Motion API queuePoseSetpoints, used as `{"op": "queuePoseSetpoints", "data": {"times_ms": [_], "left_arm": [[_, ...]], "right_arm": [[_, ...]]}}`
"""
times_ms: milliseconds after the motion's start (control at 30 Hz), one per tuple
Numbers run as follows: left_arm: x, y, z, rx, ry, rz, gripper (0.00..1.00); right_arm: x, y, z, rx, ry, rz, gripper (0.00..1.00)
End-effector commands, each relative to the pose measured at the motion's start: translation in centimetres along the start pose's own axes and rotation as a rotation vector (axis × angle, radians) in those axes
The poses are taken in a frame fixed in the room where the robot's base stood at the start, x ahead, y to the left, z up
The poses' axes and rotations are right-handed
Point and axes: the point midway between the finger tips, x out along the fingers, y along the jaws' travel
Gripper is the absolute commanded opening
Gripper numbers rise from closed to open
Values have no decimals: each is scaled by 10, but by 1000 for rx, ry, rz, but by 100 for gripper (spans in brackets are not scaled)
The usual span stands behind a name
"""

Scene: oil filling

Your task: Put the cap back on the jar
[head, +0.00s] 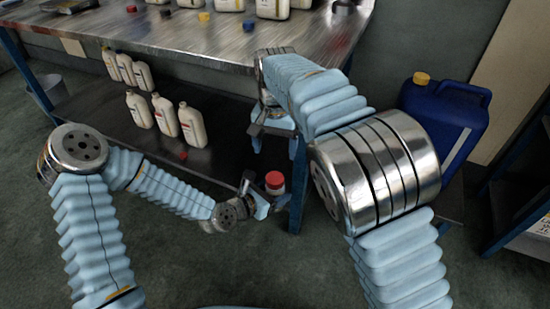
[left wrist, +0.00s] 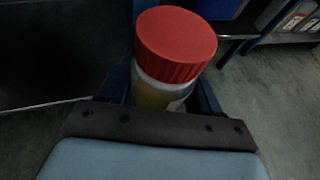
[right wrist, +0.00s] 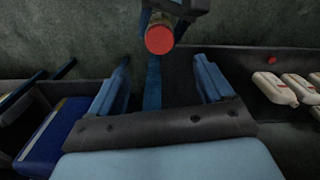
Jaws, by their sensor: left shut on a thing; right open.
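The jar (left wrist: 155,92), with a pale neck and a yellowish body, is held between the fingers of my left gripper (head: 258,194), which is shut on it. The red cap (head: 274,178) sits on top of the jar and looks level; it also shows from close up in the left wrist view (left wrist: 175,42). My right gripper (head: 274,143) is open and empty, above the jar in the head view. In the right wrist view the red cap (right wrist: 159,40) lies beyond the open fingers, apart from them. The jar's lower part is mostly hidden.
A metal-topped workbench (head: 150,40) with a lower shelf (head: 90,125) holds several white bottles and loose coloured caps. Its blue leg (head: 299,185) stands close to the jar. A blue canister (head: 445,120) with a yellow cap is at the right. The floor in front is open.

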Motion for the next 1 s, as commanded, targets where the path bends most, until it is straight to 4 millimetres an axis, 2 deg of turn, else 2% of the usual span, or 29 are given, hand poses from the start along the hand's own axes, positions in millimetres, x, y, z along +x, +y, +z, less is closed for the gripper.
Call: {"op": "queuePoseSetpoints", "data": {"times_ms": [200, 600, 700, 767, 867, 900, 967, 1000], "left_arm": [[0, 0, 0, 0, 0, 0, 0], [0, 0, 0, 0, -1, 0, 0], [0, 0, 0, 0, -1, 0, 0], [0, 0, 0, 0, -1, 0, 0], [0, 0, 0, 0, -1, 0, 0], [0, 0, 0, 0, -1, 0, 0], [0, 0, 0, 0, -1, 0, 0], [0, 0, 0, 0, -1, 0, 0]], "right_arm": [[-9, 0, 0, 0, 0, 1, 81], [-9, 0, 0, 0, 0, 1, 81], [-2, 6, -1, -15, -13, 13, 81], [11, 18, -2, -44, -41, 34, 81], [48, 55, -3, -146, -132, 92, 81], [69, 74, -1, -201, -183, 113, 81], [112, 100, 0, -242, -228, 109, 81], [145, 114, 0, -236, -228, 86, 81]]}}
